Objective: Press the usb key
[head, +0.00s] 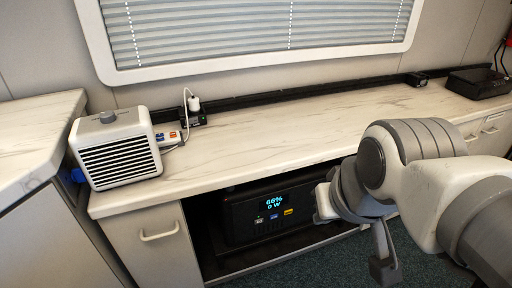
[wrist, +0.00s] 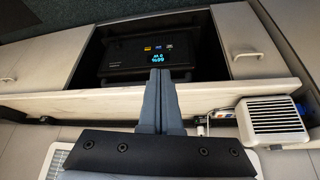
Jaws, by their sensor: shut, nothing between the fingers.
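A black power station (head: 245,232) stands in the open cabinet bay under the counter. Its lit display (head: 272,203) reads 66% and 0 W. Below the display is a row of small keys: a white-green one (head: 259,219), a blue one (head: 274,217) and a yellow one (head: 288,211). Their labels are too small to read, so I cannot tell which is the usb key. In the wrist view the power station (wrist: 122,58) shows upside down. My gripper (wrist: 160,74) is shut and empty, its fingertips overlapping the power station's edge near the display. Contact cannot be told.
The marbled counter (head: 260,135) overhangs the bay. A white heater (head: 116,150) stands on its left, beside a power strip (head: 168,137) with a plug. A black box (head: 478,82) is at the far right. A drawer front (head: 150,240) borders the bay on the left.

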